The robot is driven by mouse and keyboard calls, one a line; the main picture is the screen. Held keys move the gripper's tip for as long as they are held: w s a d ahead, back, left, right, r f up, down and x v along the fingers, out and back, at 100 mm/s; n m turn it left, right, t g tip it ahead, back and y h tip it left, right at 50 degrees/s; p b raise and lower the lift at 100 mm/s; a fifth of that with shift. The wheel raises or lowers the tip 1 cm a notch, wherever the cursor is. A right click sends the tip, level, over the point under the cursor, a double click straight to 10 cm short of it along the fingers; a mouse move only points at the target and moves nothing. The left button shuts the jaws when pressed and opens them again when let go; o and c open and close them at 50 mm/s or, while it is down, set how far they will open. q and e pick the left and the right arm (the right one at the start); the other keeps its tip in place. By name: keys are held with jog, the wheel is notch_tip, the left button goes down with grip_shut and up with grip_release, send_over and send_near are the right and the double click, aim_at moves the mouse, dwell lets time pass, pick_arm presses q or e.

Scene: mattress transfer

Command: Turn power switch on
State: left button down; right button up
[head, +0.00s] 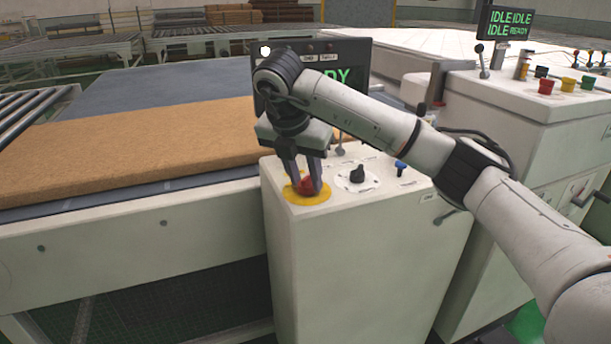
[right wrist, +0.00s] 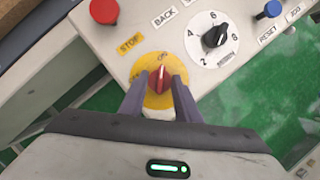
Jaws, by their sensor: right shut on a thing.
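The power switch is a red knob (head: 307,187) on a round yellow plate at the near left corner of the white control box top. The right wrist view shows the red knob (right wrist: 159,79) and its yellow plate (right wrist: 150,101) with partly hidden lettering around it. My right gripper (head: 304,182) points down over the plate, one finger on each side of the knob, shut on it. In the right wrist view, the fingers of my right gripper (right wrist: 159,90) flank the knob. My left gripper is not in view.
A black dial (head: 357,174) and a blue-topped switch (head: 401,168) stand on the same box (head: 370,240). A screen behind it is partly hidden by my arm. A brown mattress (head: 130,150) lies at left. A second control box (head: 505,100) stands at right.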

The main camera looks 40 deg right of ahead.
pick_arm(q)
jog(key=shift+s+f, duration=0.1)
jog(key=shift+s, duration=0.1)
pick_arm(e)
jog(key=o, duration=1)
jog(key=shift+r, duration=0.1)
pick_arm(q)
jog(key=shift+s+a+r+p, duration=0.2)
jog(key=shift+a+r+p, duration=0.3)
jog(key=shift+p, duration=0.75)
pick_arm(e)
jog(key=v, duration=1)
jog(key=shift+a, duration=0.1)
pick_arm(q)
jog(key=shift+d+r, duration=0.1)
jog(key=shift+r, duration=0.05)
